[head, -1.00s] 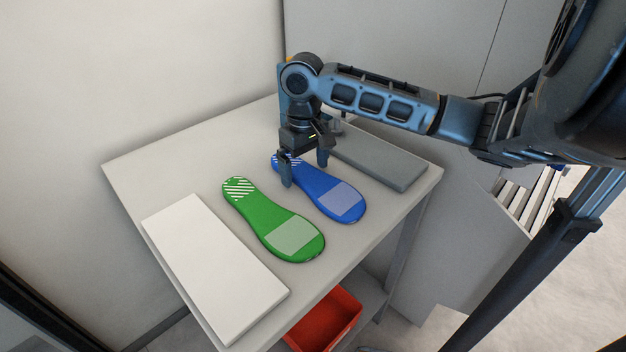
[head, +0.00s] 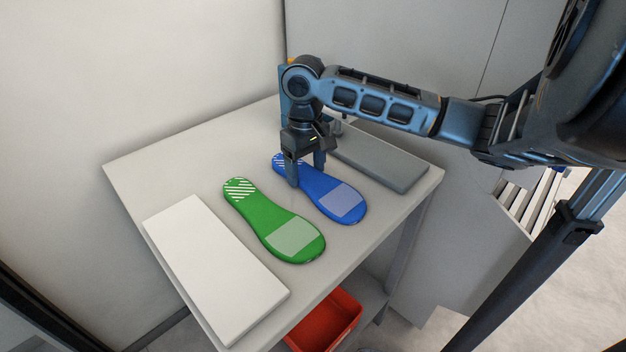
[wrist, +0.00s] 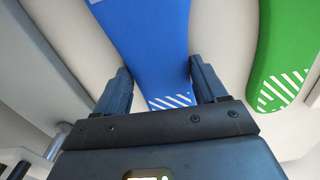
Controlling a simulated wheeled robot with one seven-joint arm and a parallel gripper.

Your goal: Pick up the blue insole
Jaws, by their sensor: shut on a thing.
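The blue insole (head: 322,192) lies on the grey table, with a pale patch at its near wide end and white stripes at its far end. My gripper (head: 307,180) is above its far, narrower part, with one finger on each side. In the wrist view my gripper (wrist: 160,82) is shut on the blue insole (wrist: 153,38), the fingers against its two edges near the striped end. The insole appears to rest on the table still. Part of it is hidden behind the fingers.
A green insole (head: 262,215) lies just left of the blue one. A white block (head: 213,268) lies at the table's left, and a grey slab (head: 382,163) at its right. A red bin (head: 328,318) sits below the table (head: 150,165). The table's far left is bare.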

